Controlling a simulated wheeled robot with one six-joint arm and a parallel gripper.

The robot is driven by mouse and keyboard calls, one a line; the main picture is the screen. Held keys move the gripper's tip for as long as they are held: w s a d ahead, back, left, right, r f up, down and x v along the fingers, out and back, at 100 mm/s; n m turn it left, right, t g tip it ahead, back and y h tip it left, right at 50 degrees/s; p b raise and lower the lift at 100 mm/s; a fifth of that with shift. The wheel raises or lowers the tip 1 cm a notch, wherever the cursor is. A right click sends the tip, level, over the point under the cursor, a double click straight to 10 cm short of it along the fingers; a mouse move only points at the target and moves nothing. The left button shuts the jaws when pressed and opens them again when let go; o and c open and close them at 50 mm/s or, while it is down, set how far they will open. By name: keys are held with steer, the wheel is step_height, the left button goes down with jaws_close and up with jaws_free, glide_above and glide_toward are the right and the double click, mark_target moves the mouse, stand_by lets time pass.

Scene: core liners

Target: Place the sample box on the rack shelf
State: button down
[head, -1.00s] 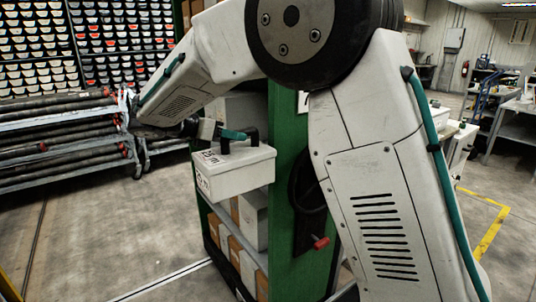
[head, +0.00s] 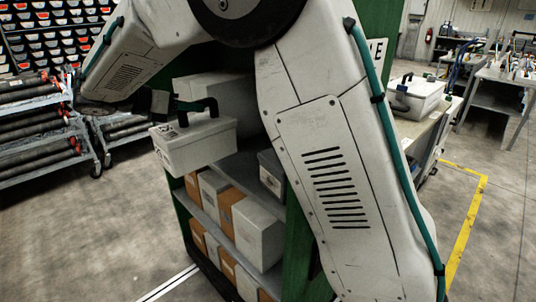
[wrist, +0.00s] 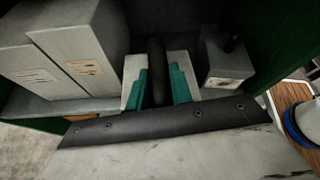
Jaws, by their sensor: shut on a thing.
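My gripper (head: 192,108) is shut on the dark handle of the sample box (head: 195,146), a light grey lidded case. The box hangs roughly level in front of the rack's open side, above the bare grey shelf (head: 232,172) in the picture. Whether any part of it is over the shelf is unclear. In the wrist view, green fingers (wrist: 157,88) stand either side of the black handle (wrist: 157,62), with part of the box lid (wrist: 134,70) beside them. My wrist hides the rest of the box there.
The green rack (head: 184,222) holds large grey boxes (head: 232,98) behind the sample box and a smaller grey box (head: 271,173) on the shelf's right. Lower shelves hold white and brown boxes (head: 257,233). A similar case (head: 416,97) sits on the right bench. Pipe carts stand left.

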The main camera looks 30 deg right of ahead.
mark_target(219, 113)
steer(key=shift+w+d, duration=0.15)
steer(key=shift+w, duration=0.05)
steer(key=w+d, duration=0.2)
steer(key=d, duration=0.8)
steer(key=w+d, duration=0.2)
steer(key=d, duration=0.7)
step_height(219, 113, down, 7)
steer(key=shift+d, duration=0.2)
steer(key=c, duration=1.3)
jaws_free()
steer(key=shift+s, duration=0.1)
steer(key=shift+o, duration=0.2)
steer(key=v, duration=1.2)
steer(key=shift+s+r, duration=0.1)
